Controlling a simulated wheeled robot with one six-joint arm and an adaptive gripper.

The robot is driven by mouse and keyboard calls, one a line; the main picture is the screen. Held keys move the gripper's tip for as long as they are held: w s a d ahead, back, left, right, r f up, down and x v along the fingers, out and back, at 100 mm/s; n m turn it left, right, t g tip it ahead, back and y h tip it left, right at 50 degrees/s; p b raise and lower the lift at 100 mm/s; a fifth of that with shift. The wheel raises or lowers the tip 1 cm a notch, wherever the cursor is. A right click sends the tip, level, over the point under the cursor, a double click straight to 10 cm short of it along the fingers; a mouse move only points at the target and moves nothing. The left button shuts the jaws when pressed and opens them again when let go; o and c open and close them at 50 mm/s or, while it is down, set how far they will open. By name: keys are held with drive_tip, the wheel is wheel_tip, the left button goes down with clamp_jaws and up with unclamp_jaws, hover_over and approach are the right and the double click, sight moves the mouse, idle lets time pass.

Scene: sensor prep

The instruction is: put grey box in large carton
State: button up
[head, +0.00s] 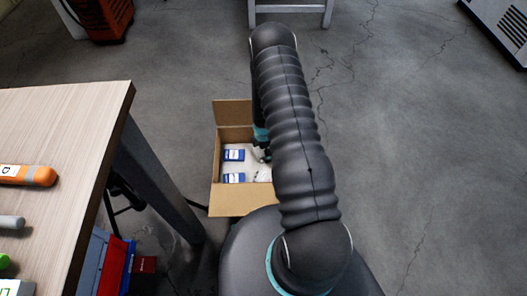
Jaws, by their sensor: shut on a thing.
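The large carton (232,200) stands open on the floor in the head view, its flaps folded out. Inside it show pale grey-white surfaces with two blue labels (234,155); I cannot tell whether they belong to one box or two. My gripper (263,154) is at the carton's right part, pointing down into it, mostly hidden behind my arm. It is shut on a pale thing, seemingly the grey box (262,174), of which only a small part shows. My arm covers the carton's right side.
A wooden-topped table (70,120) with an orange tool (28,175) and other items stands at the left, its leg close to the carton. Red and blue bins (103,262) sit below it.

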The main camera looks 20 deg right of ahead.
drive_tip(key=o, duration=1)
drive_tip(key=s+a+r+m+t, duration=0.1)
drive_tip(key=a+r+m, duration=0.15)
drive_tip(key=r, duration=1.15)
drive_tip(key=s+a+r+m+t+p, duration=0.1)
drive_tip(key=r+m, duration=0.2)
drive_tip(key=r, duration=1.1)
drive_tip(key=s+a+r+m+t, duration=0.1)
drive_tip(key=a+r+m, duration=0.1)
drive_tip(key=r, duration=1.1)
drive_tip(key=s+a+r+m+t, duration=0.1)
drive_tip(key=s+a+r+m, duration=0.1)
drive_tip(key=s+r, duration=0.3)
drive_tip(key=s+a+r+m, duration=0.2)
drive_tip(key=s+r+m, duration=0.3)
drive_tip(key=s, duration=0.5)
drive_tip(key=s+a+r+m+t, duration=0.1)
drive_tip(key=s+a+r+m, duration=0.1)
drive_tip(key=s+r, duration=0.5)
drive_tip(key=shift+s+a+m+t, duration=0.3)
drive_tip(key=shift+s+a+m, duration=0.05)
drive_tip(key=shift+m, duration=0.4)
